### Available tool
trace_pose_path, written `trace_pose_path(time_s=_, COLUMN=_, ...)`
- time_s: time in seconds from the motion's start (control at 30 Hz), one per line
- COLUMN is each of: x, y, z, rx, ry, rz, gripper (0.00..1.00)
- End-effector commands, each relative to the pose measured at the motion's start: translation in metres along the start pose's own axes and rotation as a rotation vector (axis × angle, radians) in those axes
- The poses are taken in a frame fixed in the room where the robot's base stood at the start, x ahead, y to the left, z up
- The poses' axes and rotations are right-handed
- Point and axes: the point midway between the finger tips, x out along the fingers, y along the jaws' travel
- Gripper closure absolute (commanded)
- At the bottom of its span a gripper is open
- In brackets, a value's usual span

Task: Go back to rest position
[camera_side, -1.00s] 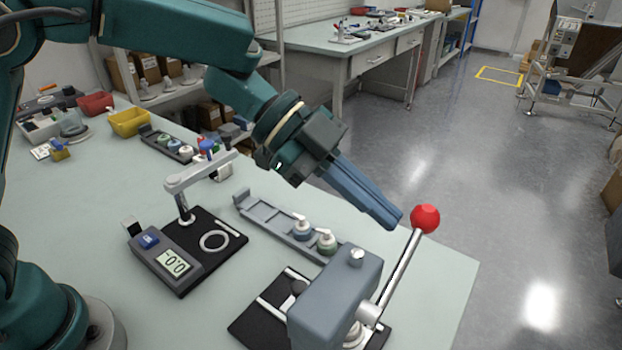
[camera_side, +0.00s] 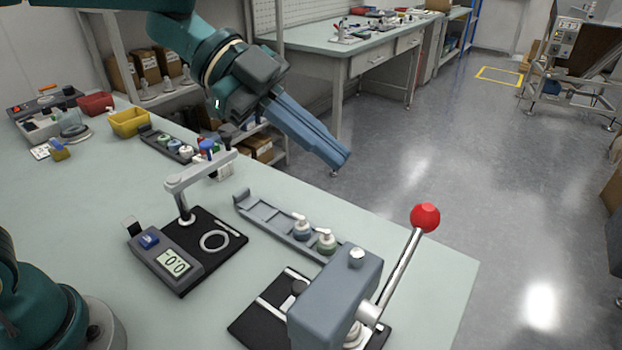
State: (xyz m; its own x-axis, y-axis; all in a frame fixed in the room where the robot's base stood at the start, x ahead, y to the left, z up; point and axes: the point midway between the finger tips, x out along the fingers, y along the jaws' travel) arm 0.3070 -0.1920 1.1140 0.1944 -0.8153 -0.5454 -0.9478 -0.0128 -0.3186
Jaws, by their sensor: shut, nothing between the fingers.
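My gripper (camera_side: 341,160) is in the air above the far edge of the pale green table (camera_side: 85,205). Its blue-grey fingers are together, point down to the right, and hold nothing. It is clear of everything on the table. The grey press (camera_side: 335,295) with its red-knobbed lever (camera_side: 425,218) stands at the front right, below and to the right of my gripper. The lever is raised and tilted to the right.
A grey rack (camera_side: 268,213) holds two small bottles (camera_side: 302,228). A scale (camera_side: 175,262) with a clamp arm stands left of it. Another bottle rack (camera_side: 165,143), a yellow bin (camera_side: 129,121) and a red bin (camera_side: 95,103) sit farther back.

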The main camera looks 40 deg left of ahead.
Motion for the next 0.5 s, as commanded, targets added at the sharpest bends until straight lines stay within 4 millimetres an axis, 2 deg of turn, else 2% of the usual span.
trace_pose_path(time_s=0.13, x=-0.028, y=-0.010, z=-0.040, rx=-0.002, ry=0.090, rz=-0.167, gripper=1.00)
trace_pose_path(time_s=0.2, x=-0.047, y=-0.027, z=-0.064, rx=-0.018, ry=0.162, rz=-0.346, gripper=1.00)
trace_pose_path(time_s=0.3, x=-0.082, y=-0.051, z=-0.082, rx=-0.066, ry=0.229, rz=-0.623, gripper=1.00)
trace_pose_path(time_s=0.4, x=-0.121, y=-0.066, z=-0.082, rx=-0.154, ry=0.246, rz=-0.879, gripper=1.00)
trace_pose_path(time_s=0.5, x=-0.158, y=-0.069, z=-0.062, rx=-0.288, ry=0.208, rz=-1.103, gripper=1.00)
